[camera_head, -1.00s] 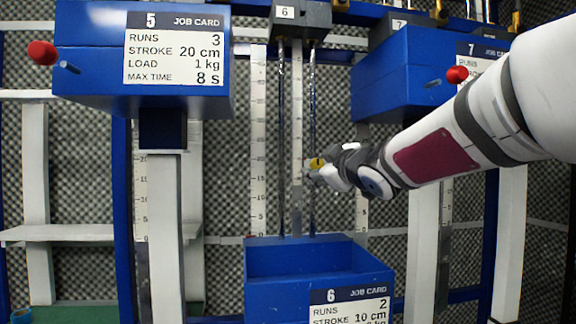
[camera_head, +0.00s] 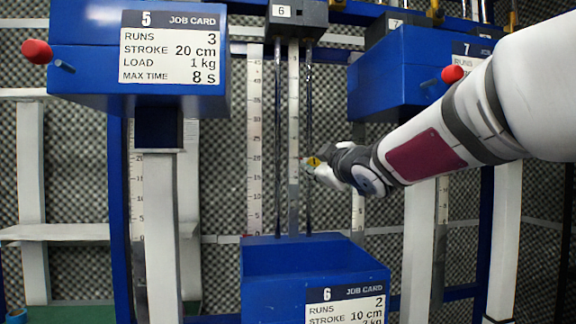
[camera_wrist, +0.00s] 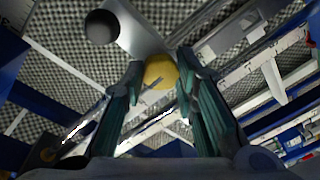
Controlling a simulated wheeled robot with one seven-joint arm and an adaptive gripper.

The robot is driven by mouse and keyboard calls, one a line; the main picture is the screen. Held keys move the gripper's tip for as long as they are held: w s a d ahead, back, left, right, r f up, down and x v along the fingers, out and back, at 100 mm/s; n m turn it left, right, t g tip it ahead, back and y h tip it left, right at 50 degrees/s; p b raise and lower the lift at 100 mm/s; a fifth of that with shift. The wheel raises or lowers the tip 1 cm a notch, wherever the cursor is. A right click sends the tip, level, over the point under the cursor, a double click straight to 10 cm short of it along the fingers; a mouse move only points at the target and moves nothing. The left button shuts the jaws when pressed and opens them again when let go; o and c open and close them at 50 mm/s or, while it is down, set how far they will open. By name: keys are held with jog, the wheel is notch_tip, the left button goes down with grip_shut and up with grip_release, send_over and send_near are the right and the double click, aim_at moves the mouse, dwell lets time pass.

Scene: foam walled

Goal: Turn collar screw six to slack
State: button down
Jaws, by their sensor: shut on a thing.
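The yellow collar screw (camera_head: 313,161) of station six sits low beside the right-hand rod, left of my gripper (camera_head: 320,164). In the wrist view the yellow screw head (camera_wrist: 161,72) lies between the two teal-padded fingers of my gripper (camera_wrist: 160,84), which are shut on it. A dark line crosses the screw head there. A grey metal plate (camera_wrist: 143,32) stands just behind it. The blue station-six box (camera_head: 315,262) with its job card (camera_head: 346,304) is below the rods. The top block labelled 6 (camera_head: 297,16) is above.
The blue box with card 5 (camera_head: 174,60) hangs at upper left, with a red knob (camera_head: 37,52). The blue station-seven box (camera_head: 400,75) is at right, behind my arm, with another red knob (camera_head: 452,74). Ruler strips (camera_head: 255,140) stand by the rods.

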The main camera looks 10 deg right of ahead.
jog(key=n, duration=0.4)
jog(key=shift+g, duration=0.3)
jog(key=n, duration=0.4)
jog(key=shift+n+h, duration=0.3)
jog(key=shift+h, duration=0.1)
jog(key=n, duration=0.4)
jog(key=shift+a+g+h, duration=0.15)
jog(key=shift+g+h, duration=0.15)
jog(key=n+b, duration=0.1)
jog(key=n, duration=0.3)
jog(key=shift+h, duration=0.4)
jog(key=n+b, duration=0.1)
jog(key=n, duration=0.3)
jog(key=shift+a+h, duration=0.1)
jog(key=shift+h, duration=0.3)
jog(key=n+h+b, duration=0.1)
jog(key=n, duration=0.3)
jog(key=shift+f, duration=0.1)
jog(key=n+b, duration=0.1)
jog(key=n, duration=0.3)
jog(key=shift+t, duration=0.4)
jog(key=shift+n+b, duration=0.65)
jog(key=shift+n, duration=1.25)
jog(key=shift+h, duration=0.4)
